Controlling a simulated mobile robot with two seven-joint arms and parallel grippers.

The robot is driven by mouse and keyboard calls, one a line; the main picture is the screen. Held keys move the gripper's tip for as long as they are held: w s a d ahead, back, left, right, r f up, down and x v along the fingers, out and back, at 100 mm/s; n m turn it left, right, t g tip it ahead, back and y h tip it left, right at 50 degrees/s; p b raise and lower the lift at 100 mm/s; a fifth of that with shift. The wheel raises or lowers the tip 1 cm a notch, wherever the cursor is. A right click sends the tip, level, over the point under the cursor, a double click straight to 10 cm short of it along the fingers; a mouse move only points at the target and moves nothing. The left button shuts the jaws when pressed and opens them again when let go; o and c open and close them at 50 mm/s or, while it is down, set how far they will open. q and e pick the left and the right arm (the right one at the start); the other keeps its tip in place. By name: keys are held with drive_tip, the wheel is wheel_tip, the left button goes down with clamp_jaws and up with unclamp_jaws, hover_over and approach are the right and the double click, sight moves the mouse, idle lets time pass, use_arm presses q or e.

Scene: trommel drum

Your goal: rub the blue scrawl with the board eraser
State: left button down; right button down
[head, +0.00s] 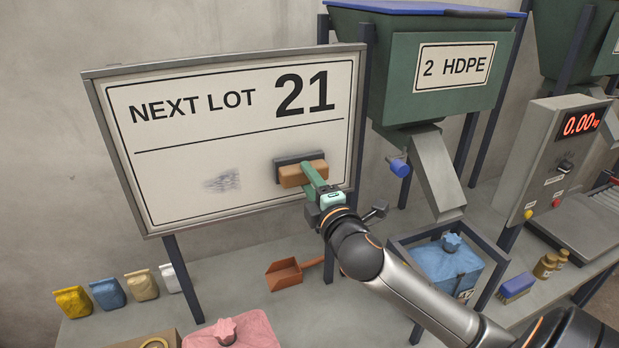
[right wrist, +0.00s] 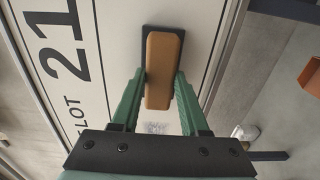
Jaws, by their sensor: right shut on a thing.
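The whiteboard (head: 130,170) reads "NEXT LOT 21" above a black line. The blue scrawl (head: 222,181) is a faint grey-blue smudge on its lower half; it also shows between my fingers in the right wrist view (right wrist: 158,128). The board eraser (head: 292,179), a tan block (right wrist: 163,70) on a dark pad, is at the board to the right of the scrawl, apart from it. My right gripper (head: 313,174) is shut on the tan block, its green fingers on either side. I cannot tell whether the pad touches the board. My left gripper is out of view.
Below the board stand several small bags (head: 108,294), an orange scoop (head: 284,274) and a pink bag (head: 235,330). To the right are a green hopper (head: 395,75) with a chute (head: 436,175), a caged blue bag (head: 447,265) and a scale readout (head: 581,122).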

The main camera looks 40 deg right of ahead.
sight(290, 179)
drive_tip(key=shift+w+a+p, duration=0.55)
drive_tip(key=shift+w+a, duration=0.85)
drive_tip(key=shift+a, duration=3.5)
drive_tip(key=shift+w+a+p, duration=0.55)
drive_tip(key=shift+w+a, duration=0.8)
drive_tip(key=shift+a, duration=3.5)
drive_tip(key=shift+s+d+p, duration=0.9)
drive_tip(key=shift+s+d, duration=0.5)
drive_tip(key=shift+d, duration=3.65)
drive_tip(key=shift+s+d+p, duration=0.85)
drive_tip(key=shift+s+d, duration=0.5)
drive_tip(key=shift+d, duration=3.65)
drive_tip(key=shift+w+a+r, duration=0.1)
drive_tip(key=shift+w+a, duration=0.1)
drive_tip(key=shift+a, duration=0.45)
drive_tip(key=shift+w+a+r, duration=0.15)
drive_tip(key=shift+w+a, duration=0.05)
drive_tip(key=shift+a, duration=0.5)
drive_tip(key=shift+w+a+r, duration=0.1)
drive_tip(key=shift+w+a, duration=0.1)
drive_tip(key=shift+a, duration=0.45)
drive_tip(key=shift+w+a, duration=0.25)
drive_tip(key=shift+a, duration=0.55)
drive_tip(key=shift+w+a, duration=0.2)
drive_tip(key=shift+a, duration=0.55)
